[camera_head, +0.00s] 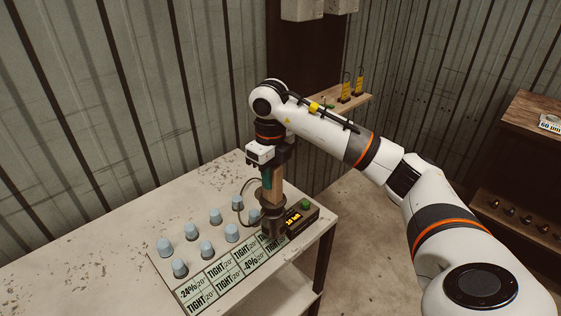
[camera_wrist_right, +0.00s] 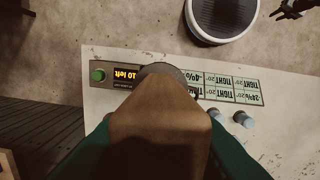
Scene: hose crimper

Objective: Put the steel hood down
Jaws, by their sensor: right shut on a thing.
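The steel hood (camera_head: 272,220) is a dark round metal piece under a wooden handle (camera_head: 275,186). It is upright at the right end of the label board, beside the counter box; I cannot tell whether its rim touches the surface. My right gripper (camera_head: 267,178) points down and is shut on the wooden handle. In the right wrist view the handle (camera_wrist_right: 160,120) is between the green fingers and hides most of the hood (camera_wrist_right: 165,70). What is under the hood is hidden. A dark shape at the top right corner of that view seems to be my left gripper (camera_wrist_right: 287,9).
Several blue-grey caps (camera_head: 206,249) stand on the worn white table (camera_head: 90,255) left of the hood. The label board (camera_head: 222,268) reads "TIGHT" and percentages. The counter box (camera_head: 300,217), with a green button, reads "10 left". A thin cable loops behind. The table's left side is clear.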

